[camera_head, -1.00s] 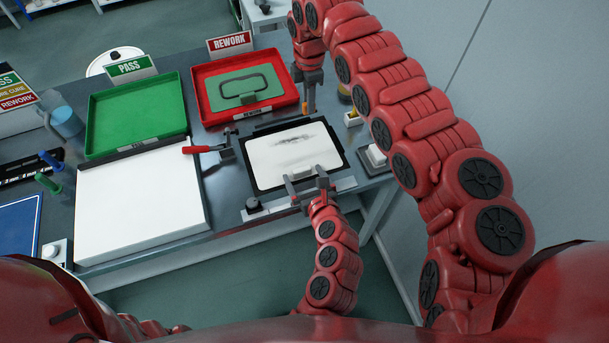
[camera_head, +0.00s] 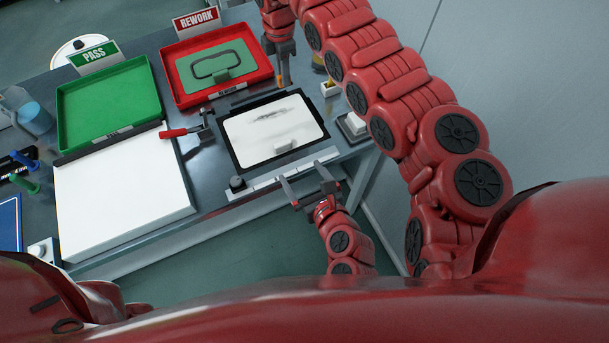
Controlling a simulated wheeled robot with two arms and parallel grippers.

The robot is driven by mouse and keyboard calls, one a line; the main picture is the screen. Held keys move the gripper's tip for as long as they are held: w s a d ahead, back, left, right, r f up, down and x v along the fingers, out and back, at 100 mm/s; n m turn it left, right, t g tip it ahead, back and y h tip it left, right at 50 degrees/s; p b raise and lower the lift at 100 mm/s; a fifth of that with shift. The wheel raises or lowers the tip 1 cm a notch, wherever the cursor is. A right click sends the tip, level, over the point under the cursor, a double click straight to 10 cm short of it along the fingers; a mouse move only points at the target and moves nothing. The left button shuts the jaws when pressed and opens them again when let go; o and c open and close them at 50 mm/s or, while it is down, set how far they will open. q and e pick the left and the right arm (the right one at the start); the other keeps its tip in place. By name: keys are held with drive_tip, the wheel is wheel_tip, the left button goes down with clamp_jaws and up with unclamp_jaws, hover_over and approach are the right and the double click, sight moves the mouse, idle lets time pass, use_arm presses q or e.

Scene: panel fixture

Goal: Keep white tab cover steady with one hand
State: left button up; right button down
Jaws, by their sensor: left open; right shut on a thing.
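The white cover (camera_head: 300,128) lies flat in a black frame at the right of the bench, with a dark smear near its far side. A small pale tab (camera_head: 285,147) stands up near its front edge. My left gripper (camera_head: 302,171) is open and empty just in front of the frame, its fingers pointing toward the tab but apart from it. My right gripper (camera_head: 284,79) points down beyond the frame's far edge. It is shut on a small orange-tipped thing, which is mostly hidden by the fingers.
A red-handled clamp (camera_head: 176,133) stands left of the frame. A red REWORK tray (camera_head: 176,91) holding a green panel and a green PASS tray (camera_head: 70,122) lie behind. A white board (camera_head: 120,195) fills the left. A black knob (camera_head: 237,183) sits by the frame's front-left corner.

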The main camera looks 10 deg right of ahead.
drive_tip(key=shift+r+p, duration=0.4)
wheel_tip(320, 180, up, 5)
drive_tip(key=p, duration=0.5)
drive_tip(key=shift+r+p, duration=0.4)
use_arm(q)
drive_tip(key=v, duration=0.6)
drive_tip(key=shift+s+r, duration=0.15)
drive_tip(key=shift+r, duration=0.35)
use_arm(e)
drive_tip(key=shift+f, duration=0.1)
